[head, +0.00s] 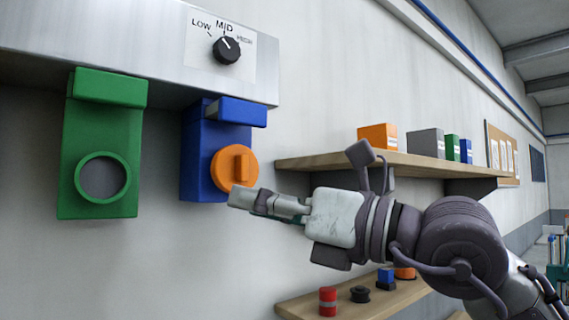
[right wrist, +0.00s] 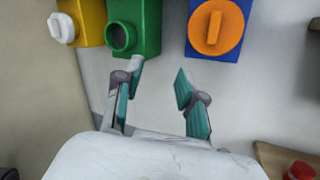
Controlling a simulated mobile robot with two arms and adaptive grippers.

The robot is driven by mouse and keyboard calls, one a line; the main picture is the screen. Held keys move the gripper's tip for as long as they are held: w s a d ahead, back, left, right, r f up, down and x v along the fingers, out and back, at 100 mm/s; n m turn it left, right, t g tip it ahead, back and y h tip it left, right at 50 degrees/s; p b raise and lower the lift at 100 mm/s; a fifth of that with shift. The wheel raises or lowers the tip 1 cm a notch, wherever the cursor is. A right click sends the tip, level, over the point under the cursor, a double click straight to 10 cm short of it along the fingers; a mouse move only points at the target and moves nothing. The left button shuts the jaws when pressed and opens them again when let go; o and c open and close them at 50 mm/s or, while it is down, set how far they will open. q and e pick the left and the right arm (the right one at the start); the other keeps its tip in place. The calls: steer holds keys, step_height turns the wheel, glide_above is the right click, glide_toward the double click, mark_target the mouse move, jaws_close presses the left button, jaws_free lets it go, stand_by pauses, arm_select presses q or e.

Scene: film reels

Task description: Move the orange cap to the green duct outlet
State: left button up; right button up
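The orange cap (head: 223,170) sits on the front of the blue duct (head: 200,140), with its raised grip bar upright. It also shows in the right wrist view (right wrist: 222,28). The green duct outlet (head: 103,178) to its left has an open round mouth with no cap. It also shows in the right wrist view (right wrist: 120,37). My right gripper (head: 240,196) is just below and right of the cap in the head view. In the right wrist view its fingers (right wrist: 157,80) are spread and empty, apart from the cap. My left gripper is not seen.
A metal duct box (head: 150,40) with a LOW/MID/HIGH dial (head: 226,50) is above. A yellow duct with a white cap (right wrist: 67,28) stands left of the green one. Upper (head: 350,160) and lower (head: 400,296) wall shelves with small objects are at the right.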

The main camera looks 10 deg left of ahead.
mark_target(246, 169)
step_height(246, 169, up, 5)
steer(key=w+d+m+t+h, duration=0.2)
steer(key=w+t+h, duration=0.1)
steer(key=t+h, duration=0.25)
steer(key=shift+y, duration=0.25)
steer(key=p+x, duration=0.1)
steer(key=x, duration=0.1)
steer(key=p+x, duration=0.1)
steer(key=p, duration=0.1)
steer(key=p+x, duration=0.2)
steer(key=shift+w+a+r, duration=0.2)
steer(key=shift+w+r, duration=0.05)
steer(key=shift+r, duration=0.1)
steer(key=shift+w+a+f+b, duration=0.4)
steer(key=shift+a+b, duration=0.1)
steer(key=shift+x, duration=0.8)
steer(key=shift+d+r, duration=0.1)
steer(key=c, duration=0.7)
